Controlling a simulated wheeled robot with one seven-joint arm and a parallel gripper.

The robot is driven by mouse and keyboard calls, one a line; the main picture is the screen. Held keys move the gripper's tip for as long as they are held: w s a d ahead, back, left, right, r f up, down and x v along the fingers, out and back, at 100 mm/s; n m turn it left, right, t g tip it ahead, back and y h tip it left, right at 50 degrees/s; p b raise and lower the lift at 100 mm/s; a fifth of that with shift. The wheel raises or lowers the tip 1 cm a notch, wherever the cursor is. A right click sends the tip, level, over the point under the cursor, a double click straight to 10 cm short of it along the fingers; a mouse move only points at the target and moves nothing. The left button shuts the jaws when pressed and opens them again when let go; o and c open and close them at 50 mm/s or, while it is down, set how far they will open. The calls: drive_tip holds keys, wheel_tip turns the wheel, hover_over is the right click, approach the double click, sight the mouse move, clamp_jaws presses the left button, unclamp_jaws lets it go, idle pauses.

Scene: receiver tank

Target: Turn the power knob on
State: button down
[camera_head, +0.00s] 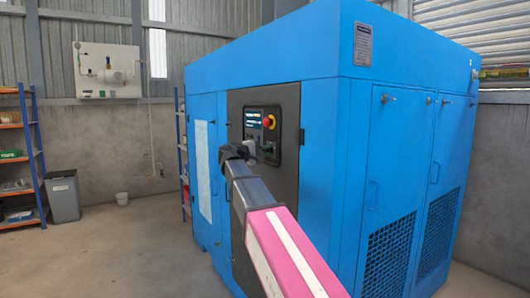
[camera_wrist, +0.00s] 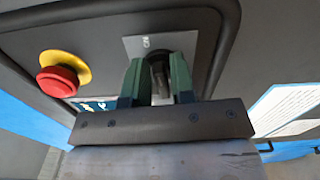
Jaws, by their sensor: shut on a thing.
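The power knob (camera_wrist: 158,82) is a dark knob on a light grey plate (camera_wrist: 188,42) with a small printed label. It sits in the dark control panel of a big blue cabinet (camera_head: 265,50). My gripper (camera_wrist: 157,70) has its two green fingers on either side of the knob and is shut on it. The knob's exact angle is hard to read between the fingers. In the head view my arm reaches the panel (camera_head: 277,150), and the gripper hides the knob.
A red emergency button (camera_wrist: 57,80) on a yellow base is close to the left of my gripper in the wrist view. A shelf (camera_head: 10,155) and a grey bin (camera_head: 64,196) stand at the far left.

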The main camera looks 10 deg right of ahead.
drive_tip(key=shift+f+m, duration=0.1)
drive_tip(key=shift+m, duration=0.6)
drive_tip(key=c, duration=1.2)
unclamp_jaws()
drive_tip(key=shift+s+a, duration=0.1)
drive_tip(key=v, duration=1)
drive_tip(key=shift+s+a, duration=0.1)
drive_tip(key=shift+a, duration=0.2)
drive_tip(key=shift+f, duration=0.1)
